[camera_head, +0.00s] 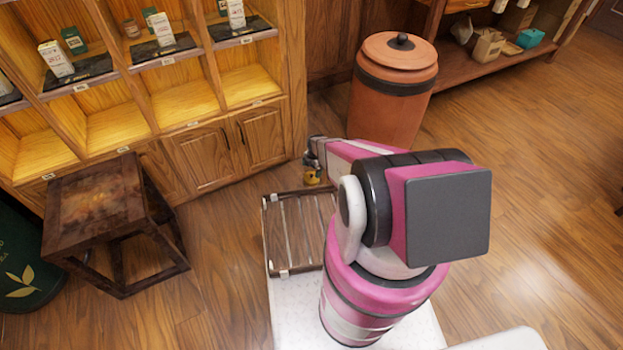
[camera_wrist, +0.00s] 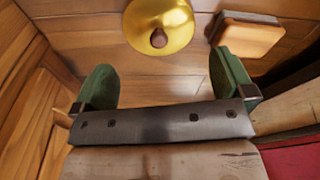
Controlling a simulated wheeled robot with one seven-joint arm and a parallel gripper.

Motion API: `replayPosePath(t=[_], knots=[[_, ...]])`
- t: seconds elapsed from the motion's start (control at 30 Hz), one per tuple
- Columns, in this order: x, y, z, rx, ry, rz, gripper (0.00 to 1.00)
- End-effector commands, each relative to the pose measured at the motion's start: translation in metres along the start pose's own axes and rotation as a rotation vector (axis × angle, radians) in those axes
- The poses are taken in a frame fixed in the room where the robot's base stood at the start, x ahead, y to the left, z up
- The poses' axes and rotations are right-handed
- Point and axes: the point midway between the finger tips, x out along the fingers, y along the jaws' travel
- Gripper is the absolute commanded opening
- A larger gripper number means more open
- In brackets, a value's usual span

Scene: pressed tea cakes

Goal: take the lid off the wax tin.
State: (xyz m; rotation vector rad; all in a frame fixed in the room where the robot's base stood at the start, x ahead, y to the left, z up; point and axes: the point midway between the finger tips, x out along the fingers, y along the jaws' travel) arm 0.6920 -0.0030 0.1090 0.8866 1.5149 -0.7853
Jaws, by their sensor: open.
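The wax tin shows in the wrist view as a round, shiny gold lid (camera_wrist: 170,35) with a small brown knob (camera_wrist: 159,38), at the top of the picture. The tin's body is hidden under the lid in that view. In the head view a small gold-yellow piece (camera_head: 312,178), likely the tin, shows just below my gripper (camera_head: 313,158). In the wrist view my gripper (camera_wrist: 165,85) is open, with its two green fingers apart and nothing between them. The lid lies ahead of the fingertips, apart from them.
A tan block (camera_wrist: 247,36) sits right of the lid. A slatted brown rack (camera_head: 267,235) is near my base. A dark wooden stool (camera_head: 95,195) stands left, wooden shelves (camera_head: 190,102) behind, and a lidded clay jar (camera_head: 388,110) behind right. Floor at right is clear.

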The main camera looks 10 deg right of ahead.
Motion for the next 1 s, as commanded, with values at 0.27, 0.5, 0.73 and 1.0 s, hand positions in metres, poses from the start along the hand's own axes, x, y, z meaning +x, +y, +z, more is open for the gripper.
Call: replayPosePath(t=[0.27, 0.5, 0.73, 1.0], knots=[[0.024, 0.001, 0.003, 0.001, 0.001, -0.001, 1.00], [0.054, 0.001, 0.004, 0.001, 0.000, 0.000, 1.00], [0.054, 0.000, 0.003, 0.001, 0.000, 0.000, 1.00], [0.054, 0.000, 0.003, 0.001, 0.000, 0.000, 0.69]])
